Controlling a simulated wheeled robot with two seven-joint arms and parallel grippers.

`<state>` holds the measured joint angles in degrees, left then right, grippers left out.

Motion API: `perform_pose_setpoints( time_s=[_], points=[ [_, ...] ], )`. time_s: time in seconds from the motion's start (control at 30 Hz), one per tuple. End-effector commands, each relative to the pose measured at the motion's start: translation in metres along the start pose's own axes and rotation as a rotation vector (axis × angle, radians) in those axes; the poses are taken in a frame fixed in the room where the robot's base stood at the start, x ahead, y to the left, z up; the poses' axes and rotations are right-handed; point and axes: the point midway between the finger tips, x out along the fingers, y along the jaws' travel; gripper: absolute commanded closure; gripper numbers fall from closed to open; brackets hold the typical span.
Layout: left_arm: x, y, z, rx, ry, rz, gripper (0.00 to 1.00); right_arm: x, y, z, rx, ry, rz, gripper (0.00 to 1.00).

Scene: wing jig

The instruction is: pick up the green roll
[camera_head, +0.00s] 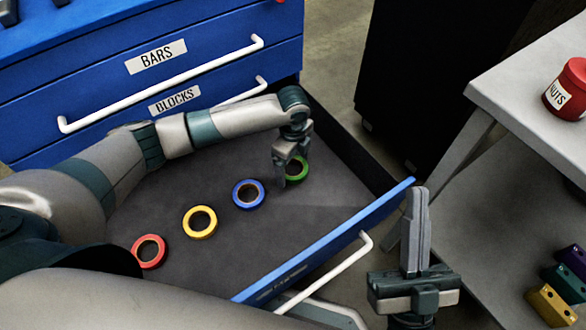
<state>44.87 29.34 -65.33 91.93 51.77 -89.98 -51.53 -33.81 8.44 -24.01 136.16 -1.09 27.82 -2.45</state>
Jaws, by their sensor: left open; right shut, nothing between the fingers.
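The green roll (304,170) lies flat in the open drawer (250,215), near its far right corner. My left gripper (285,182) is open and points down at the left side of the green roll. Its fingers cover part of that roll, and I cannot tell whether they touch it. My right gripper (417,200) is shut and empty, pointing up, just right of the drawer's front panel.
A blue roll (248,204), a yellow roll (201,232) and a red roll (149,262) also lie in the drawer. The blue cabinet (100,75) stands behind. A grey table (520,90) on the right holds a red jar (568,100); coloured blocks (556,295) sit lower right.

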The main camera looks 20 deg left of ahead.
Motion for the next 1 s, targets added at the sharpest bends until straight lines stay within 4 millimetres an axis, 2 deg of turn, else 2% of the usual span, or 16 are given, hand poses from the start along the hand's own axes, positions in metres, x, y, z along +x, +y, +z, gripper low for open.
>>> perform_pose_setpoints(
  time_s=[0.1,0.27,0.3,0.67,0.87,1.0],
  points=[
    [0.0,0.0,0.0,0.0,0.0,0.0,0.16,0.0,0.0,0.0,0.0,0.0,0.0,1.0],
    [0.0,0.0,0.0,0.0,0.0,0.0,0.54,0.0,0.0,0.0,0.0,0.0,0.0,1.0],
    [0.0,0.0,0.0,0.0,0.0,0.0,0.58,0.0,0.0,0.0,0.0,0.0,0.0,1.0],
    [-0.003,0.0,0.0,0.0,0.0,-0.001,0.58,0.001,0.0,-0.001,-0.001,-0.002,0.0,1.0],
    [-0.021,-0.001,0.0,0.001,0.001,-0.003,0.58,0.001,-0.004,0.004,0.007,-0.05,0.0,1.0],
    [-0.042,-0.001,0.0,0.001,0.001,-0.002,0.58,-0.017,-0.013,0.028,0.031,-0.199,0.0,1.0]
  ],
)
